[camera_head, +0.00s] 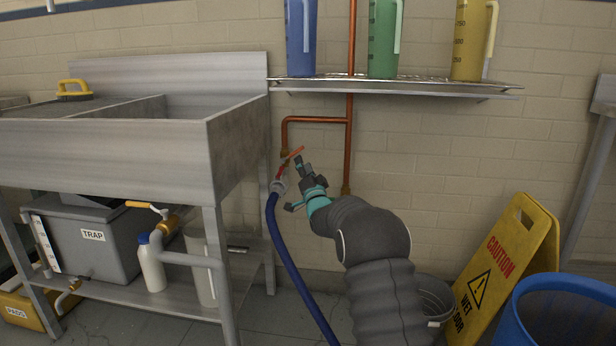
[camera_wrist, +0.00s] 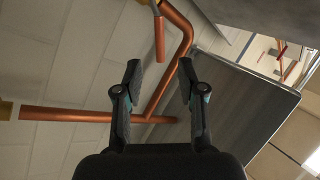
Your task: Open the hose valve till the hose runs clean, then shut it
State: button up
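The hose valve (camera_head: 281,171) hangs from a copper pipe on the wall, right of the steel sink, with a red-orange lever (camera_head: 294,153) angled up to the right. A blue hose (camera_head: 287,253) runs from below it down to the floor. My gripper (camera_head: 297,187) is just right of and below the valve, fingers spread, apart from the lever. In the wrist view my gripper (camera_wrist: 160,82) is open and empty; a short red-orange bar (camera_wrist: 159,40), seemingly the lever, shows ahead of the gap. The hose's outlet end is hidden, and no water shows.
Copper pipes (camera_head: 349,135) run down the wall beside the valve. A wire shelf (camera_head: 395,86) with jugs is above. The sink (camera_head: 105,152) stands left, over a grey trap box (camera_head: 95,240). A yellow caution sign (camera_head: 500,265) and a blue bin (camera_head: 565,285) stand right.

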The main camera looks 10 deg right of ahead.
jog(key=shift+v, duration=2.1)
